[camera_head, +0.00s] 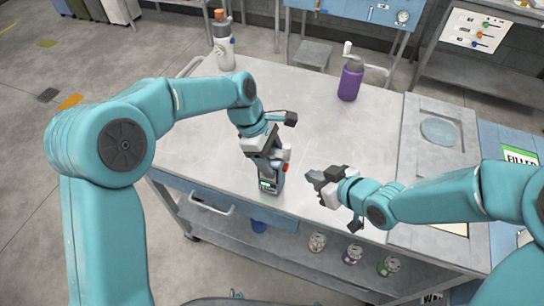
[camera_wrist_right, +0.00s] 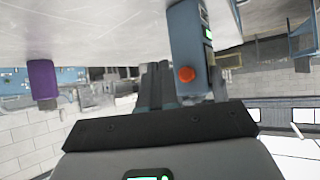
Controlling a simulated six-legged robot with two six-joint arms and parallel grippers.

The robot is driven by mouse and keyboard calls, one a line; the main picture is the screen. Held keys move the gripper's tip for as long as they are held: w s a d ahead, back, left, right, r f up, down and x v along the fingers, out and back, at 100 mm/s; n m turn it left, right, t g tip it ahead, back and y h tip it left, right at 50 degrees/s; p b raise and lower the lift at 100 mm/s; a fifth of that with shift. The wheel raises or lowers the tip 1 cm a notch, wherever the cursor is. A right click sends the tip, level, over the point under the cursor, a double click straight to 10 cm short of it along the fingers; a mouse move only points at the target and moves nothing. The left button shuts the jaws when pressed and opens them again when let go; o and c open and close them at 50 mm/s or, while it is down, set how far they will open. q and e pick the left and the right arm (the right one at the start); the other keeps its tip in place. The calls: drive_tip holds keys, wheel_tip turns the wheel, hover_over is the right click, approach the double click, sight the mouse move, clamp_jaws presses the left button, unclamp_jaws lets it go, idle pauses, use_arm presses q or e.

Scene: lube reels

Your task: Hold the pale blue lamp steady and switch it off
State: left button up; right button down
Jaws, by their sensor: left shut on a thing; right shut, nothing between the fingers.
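The pale blue lamp (camera_head: 269,181) is at the front edge of the metal table, with a green-lit panel on its face and a red button (camera_head: 285,167) on its right side. My left gripper (camera_head: 265,158) is shut around the lamp's upper part and hides some of it. My right gripper (camera_head: 313,179) is shut and empty, to the right of the lamp, pointing at it with a small gap. In the right wrist view, which is upside down, the lamp (camera_wrist_right: 184,35) and red button (camera_wrist_right: 186,74) show just right of the shut fingers (camera_wrist_right: 157,80).
A purple bottle (camera_head: 350,83) and a white bottle with an orange top (camera_head: 224,50) stand at the table's back. A recessed tray (camera_head: 420,110) with a pale disc is on the right. Several cans sit on the lower shelf. The table's middle (camera_head: 305,110) is clear.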

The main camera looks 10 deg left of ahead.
drive_tip(key=shift+w+a, duration=0.2)
drive_tip(key=shift+a, duration=0.55)
drive_tip(key=shift+w+a, duration=0.2)
drive_tip(key=shift+a, duration=0.55)
drive_tip(key=shift+a, duration=0.15)
idle(0.8)
drive_tip(key=shift+w+a, duration=0.1)
drive_tip(key=shift+a, duration=0.4)
drive_tip(key=shift+d, duration=0.15)
idle(0.4)
drive_tip(key=shift+d, duration=0.5)
drive_tip(key=s+d, duration=0.1)
drive_tip(key=d, duration=0.5)
drive_tip(key=shift+s, duration=0.4)
